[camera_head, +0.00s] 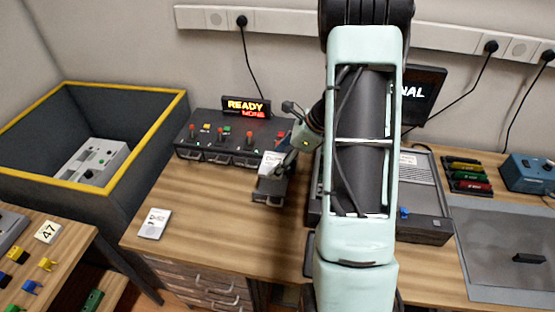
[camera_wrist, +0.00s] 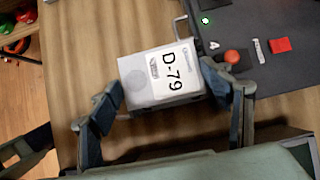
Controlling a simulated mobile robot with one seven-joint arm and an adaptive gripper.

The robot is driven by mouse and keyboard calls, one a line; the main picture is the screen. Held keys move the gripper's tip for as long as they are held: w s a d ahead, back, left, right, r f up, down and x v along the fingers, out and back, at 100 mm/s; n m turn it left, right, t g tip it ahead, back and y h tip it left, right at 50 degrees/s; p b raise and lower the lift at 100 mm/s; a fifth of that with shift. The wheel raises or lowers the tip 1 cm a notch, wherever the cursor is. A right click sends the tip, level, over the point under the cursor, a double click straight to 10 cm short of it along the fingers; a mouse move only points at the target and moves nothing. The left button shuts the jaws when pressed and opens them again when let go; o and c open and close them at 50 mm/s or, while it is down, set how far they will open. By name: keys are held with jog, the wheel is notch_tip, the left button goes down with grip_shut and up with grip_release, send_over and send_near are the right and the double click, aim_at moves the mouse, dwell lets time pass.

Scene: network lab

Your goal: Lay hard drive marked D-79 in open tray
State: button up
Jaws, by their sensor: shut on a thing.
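The hard drive marked D-79 (camera_wrist: 158,80) is a light grey block with a white label, between the two fingers of my gripper (camera_wrist: 155,98) in the wrist view. In the head view the drive (camera_head: 272,161) shows partly, at the front right of a dark control unit (camera_head: 222,138). My gripper (camera_head: 277,172) is shut on it. A dark, tray-like shape (camera_head: 268,195) juts out towards me just below the drive. I cannot tell how much of it is open tray and how much is my fingers, or whether the drive touches it.
Another labelled drive (camera_head: 153,224) lies on the wooden table at the left front. A deep yellow-rimmed bin (camera_head: 150,108) stands left. A grey device (camera_head: 428,190) and a grey mat (camera_head: 500,245) lie right. My arm hides the table's middle right. Table space left of the gripper is clear.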

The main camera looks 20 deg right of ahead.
jog(key=shift+f+b, duration=3)
jog(key=shift+f, duration=1.25)
jog(key=o, duration=1.5)
jog(key=shift+c, duration=1.4)
jog(key=shift+o, duration=0.3)
jog(key=shift+r, duration=0.15)
